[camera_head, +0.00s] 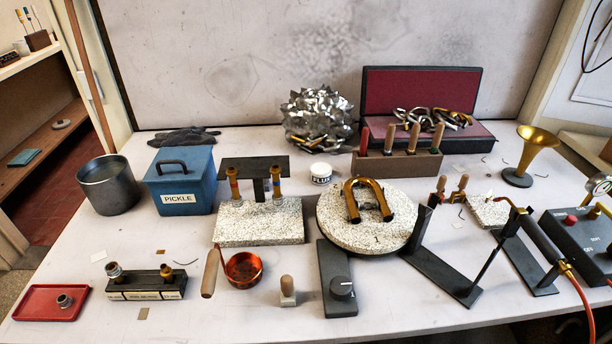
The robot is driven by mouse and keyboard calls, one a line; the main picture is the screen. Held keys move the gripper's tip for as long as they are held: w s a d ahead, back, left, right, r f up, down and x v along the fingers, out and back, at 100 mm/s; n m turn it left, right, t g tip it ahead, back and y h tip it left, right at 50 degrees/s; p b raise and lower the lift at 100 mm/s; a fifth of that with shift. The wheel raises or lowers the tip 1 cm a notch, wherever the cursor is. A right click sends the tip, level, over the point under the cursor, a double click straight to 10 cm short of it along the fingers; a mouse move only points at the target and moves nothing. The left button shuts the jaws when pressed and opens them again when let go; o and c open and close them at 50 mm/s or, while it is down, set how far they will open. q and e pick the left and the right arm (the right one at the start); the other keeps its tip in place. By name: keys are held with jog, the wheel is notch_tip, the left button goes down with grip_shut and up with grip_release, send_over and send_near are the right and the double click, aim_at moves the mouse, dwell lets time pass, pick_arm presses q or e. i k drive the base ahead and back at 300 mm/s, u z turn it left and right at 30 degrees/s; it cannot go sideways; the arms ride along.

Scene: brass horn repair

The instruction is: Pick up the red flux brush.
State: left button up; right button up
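A tool with a red handle (364,139) stands upright at the left end of a brown rack (395,165) in front of the red-lined case; its lower end is hidden in the rack. It looks like the red flux brush, but no bristles show. A white jar marked FLUX (320,173) stands to the left of the rack. Another small brown holder (38,40) with thin coloured sticks is on the far-left shelf; its sticks are too small to identify. Neither of my grippers is in view.
Other handles (414,139) stand beside the red one in the rack. The red-lined case (420,92) is behind it. A round speckled board (345,234) with a bent brass tube (378,200) is in front. A silvery crumpled heap (316,118) stands at the left.

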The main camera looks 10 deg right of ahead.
aim_at(365, 135)
jog(key=k, duration=0.5)
jog(key=u, duration=2.3)
jog(key=k, duration=0.65)
jog(key=z, duration=1.5)
